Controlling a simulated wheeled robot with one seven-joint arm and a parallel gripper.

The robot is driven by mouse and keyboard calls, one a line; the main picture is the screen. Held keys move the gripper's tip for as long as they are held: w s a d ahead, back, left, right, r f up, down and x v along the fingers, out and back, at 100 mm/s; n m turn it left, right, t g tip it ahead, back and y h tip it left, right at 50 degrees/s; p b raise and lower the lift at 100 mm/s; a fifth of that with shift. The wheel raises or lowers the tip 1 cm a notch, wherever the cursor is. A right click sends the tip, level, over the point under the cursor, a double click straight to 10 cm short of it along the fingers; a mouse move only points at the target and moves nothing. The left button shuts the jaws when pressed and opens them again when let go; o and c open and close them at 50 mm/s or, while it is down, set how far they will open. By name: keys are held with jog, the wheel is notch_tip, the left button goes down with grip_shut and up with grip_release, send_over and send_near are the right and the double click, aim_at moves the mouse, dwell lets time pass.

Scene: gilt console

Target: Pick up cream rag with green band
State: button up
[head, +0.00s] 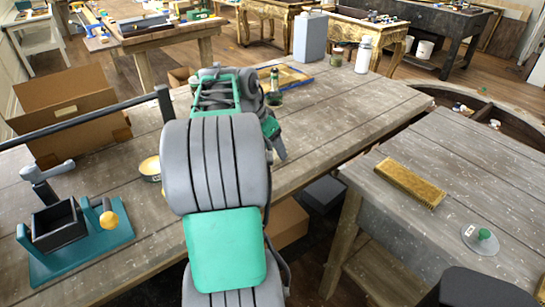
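I cannot make out a cream rag with a green band; part of the wooden workbench (345,115) is hidden behind my arm. My gripper (279,150) is partly visible beyond the grey and green arm links, low over the middle of the bench. Its fingers are mostly hidden, so I cannot see whether it is open or shut or holds anything.
A cardboard box (70,125) and a teal-based tool (80,262) stand left, with an open tin (150,168) nearby. A blue-rimmed tray (303,84), jug (310,38) and white bottle (363,55) stand behind. A gold block (410,184) lies on the right table.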

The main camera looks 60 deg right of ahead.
jog(key=x, duration=0.2)
jog(key=shift+d+f, duration=0.1)
jog(key=shift+f, duration=0.15)
jog(key=shift+c, duration=0.5)
jog(key=c, duration=1.3)
